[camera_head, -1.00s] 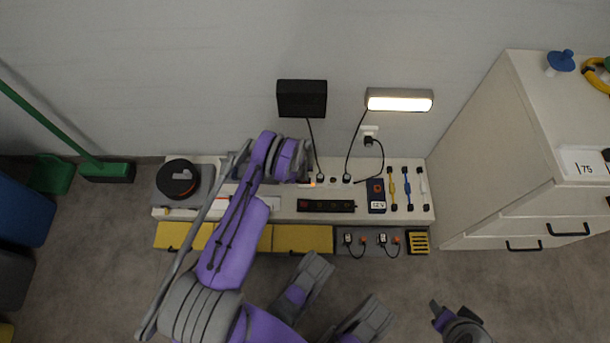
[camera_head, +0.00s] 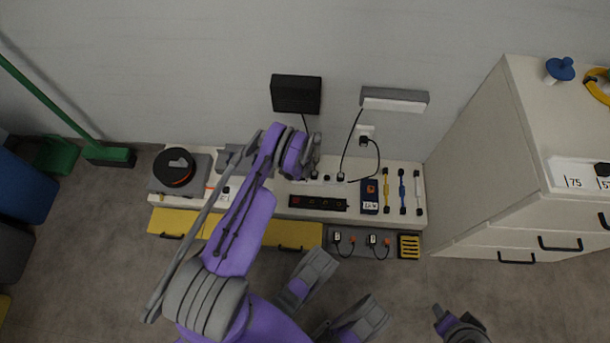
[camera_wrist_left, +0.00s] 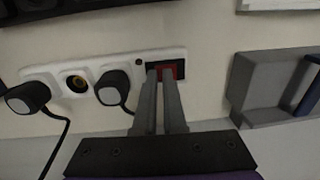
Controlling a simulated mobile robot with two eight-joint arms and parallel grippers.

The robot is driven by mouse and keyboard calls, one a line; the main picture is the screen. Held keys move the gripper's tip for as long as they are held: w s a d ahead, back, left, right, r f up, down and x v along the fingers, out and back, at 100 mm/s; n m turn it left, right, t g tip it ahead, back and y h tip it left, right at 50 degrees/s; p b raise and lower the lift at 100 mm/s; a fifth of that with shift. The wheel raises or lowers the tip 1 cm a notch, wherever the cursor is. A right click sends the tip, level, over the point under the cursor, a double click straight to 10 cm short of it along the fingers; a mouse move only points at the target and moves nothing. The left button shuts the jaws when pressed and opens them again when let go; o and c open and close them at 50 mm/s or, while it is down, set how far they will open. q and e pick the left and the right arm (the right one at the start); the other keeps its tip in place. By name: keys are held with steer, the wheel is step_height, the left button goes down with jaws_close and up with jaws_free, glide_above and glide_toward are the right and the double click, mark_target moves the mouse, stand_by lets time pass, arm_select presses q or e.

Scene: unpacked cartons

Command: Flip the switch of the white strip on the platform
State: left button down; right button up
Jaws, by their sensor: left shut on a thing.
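The white strip (camera_wrist_left: 92,72) lies on the platform (camera_head: 274,212). The left wrist view shows two black plugs in it, an empty socket between them, and a red switch (camera_wrist_left: 168,72) in a dark frame at its right end. My left gripper (camera_wrist_left: 161,82) is at that switch, its two narrow fingers close together with red showing between and beside the tips. The fingers hide part of the switch, so its tilt is unclear. In the head view my left arm covers the strip's left end. A grey and purple part of my right arm (camera_head: 460,326) shows at the bottom; its jaws are unclear.
A wall lamp (camera_head: 394,100), unlit, and a black box (camera_head: 296,94) have cables running down towards the strip. A black strip (camera_head: 318,202), a dark blue box (camera_head: 369,196) and an orange-and-black reel (camera_head: 174,167) are on the platform. A white cabinet (camera_head: 475,165) stands right.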

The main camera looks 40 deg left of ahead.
arm_select(q)
steer(key=shift+f, duration=0.2)
steer(key=shift+s+a, duration=0.5)
steer(key=shift+a, duration=0.35)
steer(key=shift+s, duration=0.1)
steer(key=shift+r+p, duration=0.35)
steer(key=shift+r, duration=0.2)
step_height(320, 180, up, 13)
steer(key=w+d+p, duration=0.1)
steer(key=p, duration=0.2)
steer(key=shift+d+r+p, duration=0.2)
steer(key=shift+d+p, duration=0.05)
steer(key=shift+p, duration=0.05)
